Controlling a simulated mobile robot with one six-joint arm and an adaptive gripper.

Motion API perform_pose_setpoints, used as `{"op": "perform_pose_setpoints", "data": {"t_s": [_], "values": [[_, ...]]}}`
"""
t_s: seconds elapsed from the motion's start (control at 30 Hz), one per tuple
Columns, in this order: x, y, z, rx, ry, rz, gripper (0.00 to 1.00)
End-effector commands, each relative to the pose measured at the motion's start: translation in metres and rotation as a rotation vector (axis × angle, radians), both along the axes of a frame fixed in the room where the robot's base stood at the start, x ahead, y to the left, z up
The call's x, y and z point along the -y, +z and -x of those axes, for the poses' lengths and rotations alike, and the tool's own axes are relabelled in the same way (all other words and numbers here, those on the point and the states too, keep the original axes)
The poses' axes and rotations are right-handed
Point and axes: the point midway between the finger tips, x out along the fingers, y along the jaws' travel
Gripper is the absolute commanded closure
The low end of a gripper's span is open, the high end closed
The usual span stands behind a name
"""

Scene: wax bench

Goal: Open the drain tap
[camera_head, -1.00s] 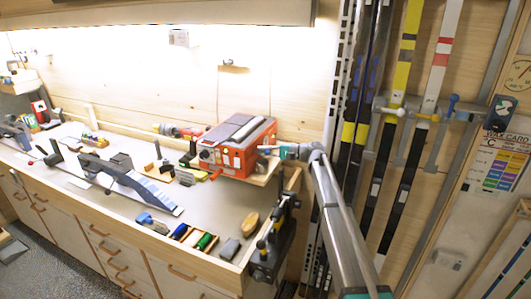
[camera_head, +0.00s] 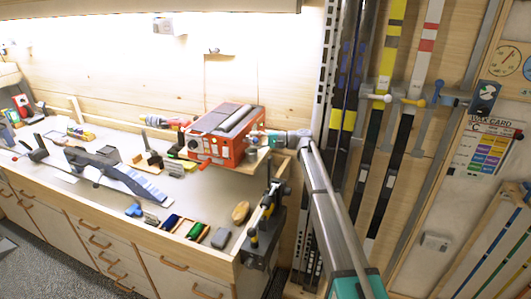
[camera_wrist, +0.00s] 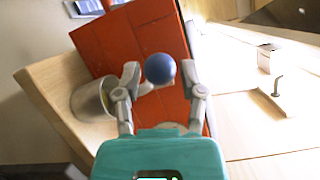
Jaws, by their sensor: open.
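The red machine (camera_head: 222,135) sits at the back right end of the bench, and its red side (camera_wrist: 130,45) fills the middle of the wrist view. A blue ball knob (camera_wrist: 160,68), which looks like the drain tap's handle, stands out in front of that side. My gripper (camera_wrist: 162,76) is open, with one fingertip on each side of the knob. I cannot tell whether the fingers touch it.
A grey cup (camera_wrist: 88,101) stands on the wooden shelf (camera_wrist: 50,85) left of my gripper. A black vise (camera_head: 262,240) is at the bench's right end. Skis (camera_head: 345,120) stand behind my arm. Small wax blocks (camera_head: 183,227) lie along the front edge.

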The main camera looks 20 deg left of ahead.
Motion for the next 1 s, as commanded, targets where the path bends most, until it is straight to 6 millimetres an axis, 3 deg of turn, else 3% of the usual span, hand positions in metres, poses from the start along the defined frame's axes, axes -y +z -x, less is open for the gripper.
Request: {"op": "perform_pose_setpoints", "data": {"t_s": [0.37,1.0], "values": [[-0.001,0.000,0.005,0.000,-0.080,-0.001,0.48],[-0.009,0.000,0.015,0.000,-0.405,-0.001,0.48]]}}
